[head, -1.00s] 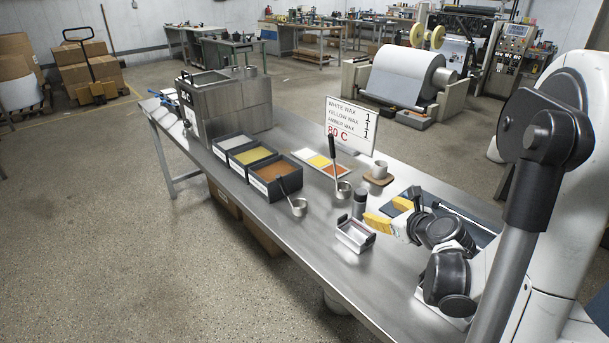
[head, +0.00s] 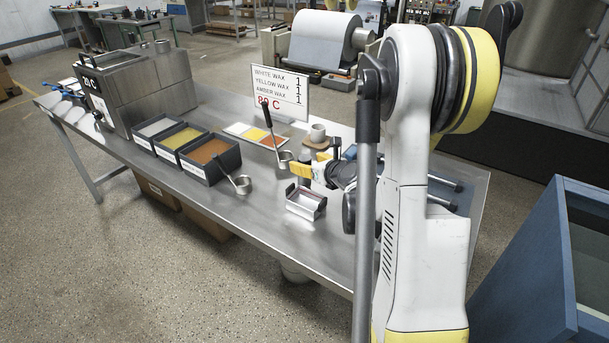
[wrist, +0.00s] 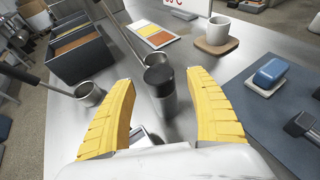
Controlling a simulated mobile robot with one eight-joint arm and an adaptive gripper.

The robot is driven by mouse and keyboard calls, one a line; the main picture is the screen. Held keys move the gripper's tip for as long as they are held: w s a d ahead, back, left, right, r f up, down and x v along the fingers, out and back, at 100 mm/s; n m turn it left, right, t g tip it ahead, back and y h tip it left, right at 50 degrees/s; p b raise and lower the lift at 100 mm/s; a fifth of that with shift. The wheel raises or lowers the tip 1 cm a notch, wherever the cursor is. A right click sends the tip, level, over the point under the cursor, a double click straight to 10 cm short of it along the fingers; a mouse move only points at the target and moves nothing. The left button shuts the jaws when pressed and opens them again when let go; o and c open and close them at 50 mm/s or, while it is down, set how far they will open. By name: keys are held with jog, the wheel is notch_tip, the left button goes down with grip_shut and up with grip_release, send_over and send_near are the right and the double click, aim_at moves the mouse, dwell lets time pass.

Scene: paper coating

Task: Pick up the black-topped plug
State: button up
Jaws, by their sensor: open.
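The black-topped plug (wrist: 160,92) is a grey upright cylinder with a black cap, standing on the metal table. In the wrist view it stands between the two yellow fingers of my gripper (wrist: 159,80), with a visible gap on each side. My gripper is open and holds nothing. In the head view my gripper (head: 303,171) is low over the table at the plug, and its near yellow finger covers part of it.
A small metal tray (head: 306,203) lies just in front of my gripper. Ladles (head: 241,184) and wax bins (head: 210,158) stand left. A white cup (wrist: 219,32) on a wooden coaster is behind.

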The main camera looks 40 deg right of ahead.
jog(key=shift+x, duration=1.1)
jog(key=c, duration=1.3)
